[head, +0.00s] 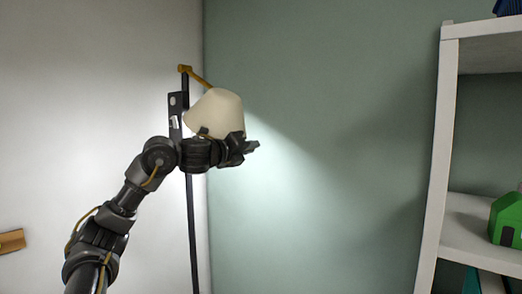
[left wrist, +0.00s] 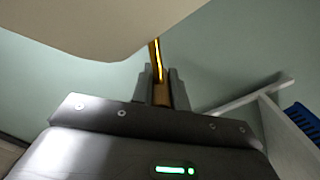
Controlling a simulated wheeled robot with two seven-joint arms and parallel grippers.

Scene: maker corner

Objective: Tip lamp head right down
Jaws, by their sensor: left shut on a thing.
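The lamp has a cream shade (head: 215,110) at the end of a short brass-coloured arm (head: 200,78), on a thin dark pole (head: 193,230). The shade is tilted, and light falls on the wall below and right of it. My left gripper (head: 246,148) is at the shade's lower edge. In the left wrist view its fingers (left wrist: 164,88) are shut on a narrow brown bar (left wrist: 162,94), seemingly the lamp head's handle, with a bright brass rod beyond it. The shade (left wrist: 90,25) fills the upper left there. My right gripper is not in view.
A white shelf unit (head: 437,150) stands at the right, with a green house-shaped object (head: 507,220) on one shelf. A wooden piece (head: 11,241) shows at the far left. The space between lamp and shelf looks clear.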

